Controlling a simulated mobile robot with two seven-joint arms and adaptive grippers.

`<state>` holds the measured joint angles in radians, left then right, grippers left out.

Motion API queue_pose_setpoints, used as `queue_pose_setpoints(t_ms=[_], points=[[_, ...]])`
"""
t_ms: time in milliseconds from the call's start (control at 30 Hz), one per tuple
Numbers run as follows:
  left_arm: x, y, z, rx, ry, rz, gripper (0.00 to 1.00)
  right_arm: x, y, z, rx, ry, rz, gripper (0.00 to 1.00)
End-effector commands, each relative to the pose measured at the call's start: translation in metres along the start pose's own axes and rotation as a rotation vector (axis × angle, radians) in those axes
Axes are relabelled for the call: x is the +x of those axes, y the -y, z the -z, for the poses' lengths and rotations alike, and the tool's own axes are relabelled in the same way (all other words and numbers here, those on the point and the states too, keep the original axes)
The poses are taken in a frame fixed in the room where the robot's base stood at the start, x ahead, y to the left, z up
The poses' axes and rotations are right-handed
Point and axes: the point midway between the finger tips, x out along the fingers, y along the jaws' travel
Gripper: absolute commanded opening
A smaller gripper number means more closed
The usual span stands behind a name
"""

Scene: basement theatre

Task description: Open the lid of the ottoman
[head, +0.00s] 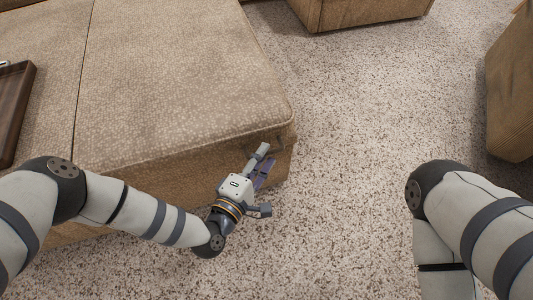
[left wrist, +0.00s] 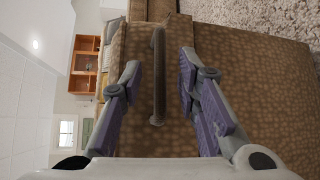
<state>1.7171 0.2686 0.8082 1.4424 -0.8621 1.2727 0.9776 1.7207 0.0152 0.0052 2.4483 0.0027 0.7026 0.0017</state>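The ottoman (head: 190,85) is a large tan fabric block at the left of the head view, its top lying flat. My left gripper (head: 265,162) is at its front right corner, beside the side face. In the left wrist view, a dark bar handle (left wrist: 158,75) on the brown patterned face of the ottoman (left wrist: 255,75) stands between the two spread purple-padded fingers of my left gripper (left wrist: 160,85). The gripper is open, with gaps on both sides of the handle. My right arm shows at the right of the head view, but its gripper is out of frame.
A dark wooden tray (head: 14,110) lies on the tan surface at far left. Another tan block (head: 355,12) stands at the top, and a brown upholstered piece (head: 512,90) at the right edge. The speckled carpet (head: 370,110) between them is clear.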

Motion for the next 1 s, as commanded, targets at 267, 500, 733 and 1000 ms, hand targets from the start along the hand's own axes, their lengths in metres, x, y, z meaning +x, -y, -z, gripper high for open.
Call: queue_pose_setpoints(t_ms=[267,500,733,1000], points=[[0.019,0.0,-0.001,0.0,0.001,0.001,0.3,0.005,-0.001,0.001,-0.001,0.013,-0.001,0.4],[0.019,0.0,-0.001,0.001,0.001,0.002,0.09,0.004,-0.001,0.001,-0.001,0.012,-0.001,0.4],[0.018,0.0,-0.001,0.0,0.001,0.001,0.0,0.004,-0.001,0.001,0.0,0.012,-0.001,0.4],[0.019,-0.019,-0.004,-0.024,0.008,-0.028,0.0,0.0,0.0,-0.001,0.001,0.002,-0.001,0.4]])
